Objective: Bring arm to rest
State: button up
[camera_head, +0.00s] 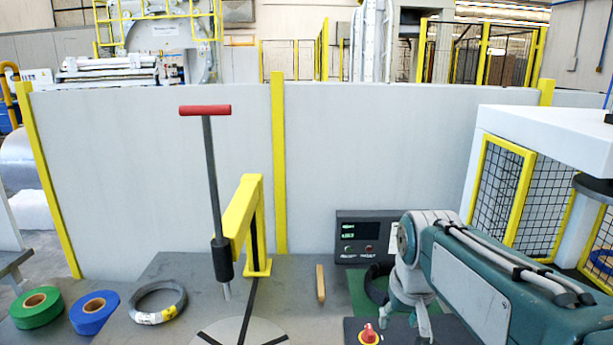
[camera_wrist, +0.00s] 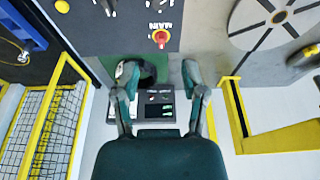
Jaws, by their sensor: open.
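My arm reaches in from the right in the head view, with my gripper (camera_head: 411,312) pointing down over the right part of the grey table. In the wrist view my gripper (camera_wrist: 160,75) has its two fingers spread apart, with nothing held between them. A dark coil (camera_head: 376,284) lies on a green mat (camera_head: 359,298) just left of my gripper, partly hidden by it. The coil also shows in the wrist view (camera_wrist: 148,72), beyond the fingers. I cannot tell the exact height of the gripper above the table.
A control box (camera_head: 357,229) stands behind the gripper. A red knob (camera_head: 369,334) is in front. A grey coil (camera_head: 158,304), green roll (camera_head: 36,308) and blue roll (camera_head: 94,313) lie left.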

jog(key=s+f+t, duration=0.2)
jog(key=s+f, duration=0.1)
jog(key=s, duration=1.2)
jog(key=shift+t, duration=0.3)
